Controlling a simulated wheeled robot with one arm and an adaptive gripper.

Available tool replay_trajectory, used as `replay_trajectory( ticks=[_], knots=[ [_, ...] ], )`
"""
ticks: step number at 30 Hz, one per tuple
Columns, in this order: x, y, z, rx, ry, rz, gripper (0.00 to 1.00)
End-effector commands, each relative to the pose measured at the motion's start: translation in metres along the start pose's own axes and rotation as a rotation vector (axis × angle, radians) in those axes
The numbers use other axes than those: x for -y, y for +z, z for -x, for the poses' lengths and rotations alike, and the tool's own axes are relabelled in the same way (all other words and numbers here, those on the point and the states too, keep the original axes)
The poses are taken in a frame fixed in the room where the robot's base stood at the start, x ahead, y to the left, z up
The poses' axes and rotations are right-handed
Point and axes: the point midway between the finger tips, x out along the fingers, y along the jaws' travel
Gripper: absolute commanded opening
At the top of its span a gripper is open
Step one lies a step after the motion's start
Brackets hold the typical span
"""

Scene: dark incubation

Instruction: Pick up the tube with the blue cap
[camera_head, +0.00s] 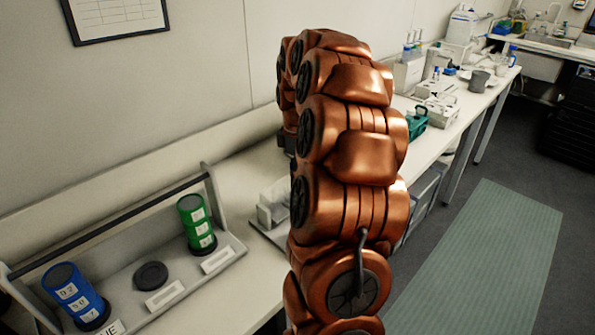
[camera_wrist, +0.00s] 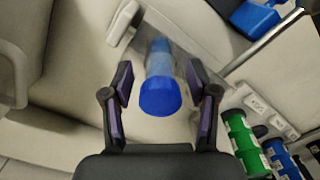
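The tube with the blue cap (camera_wrist: 160,97) shows in the middle of the wrist view. Its cap is towards the camera, and its clear bluish body runs away behind it. My gripper (camera_wrist: 159,80) is open, with one dark finger to the left of the tube and one to the right. A gap shows between the tube and each finger. In the head view my copper-coloured arm hides the gripper and the tube.
A grey carrier (camera_head: 225,245) with a dark bar holds a blue cylinder (camera_head: 72,290) and a green cylinder (camera_head: 196,224), with a dark round spot between them. Several lab items stand along the bench at the back right.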

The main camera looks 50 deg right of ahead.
Motion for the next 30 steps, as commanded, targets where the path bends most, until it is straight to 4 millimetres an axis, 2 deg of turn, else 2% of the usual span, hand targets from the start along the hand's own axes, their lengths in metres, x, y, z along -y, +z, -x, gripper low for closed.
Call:
replay_trajectory(
  ticks=[8, 13, 30],
  knots=[
    [0.0, 0.0, 0.0, 0.0, 0.0, 0.0, 0.62],
    [-0.001, 0.0, 0.009, -0.001, 0.003, 0.001, 0.62],
    [-0.001, -0.001, 0.095, -0.001, 0.004, -0.001, 0.62]
  ],
)
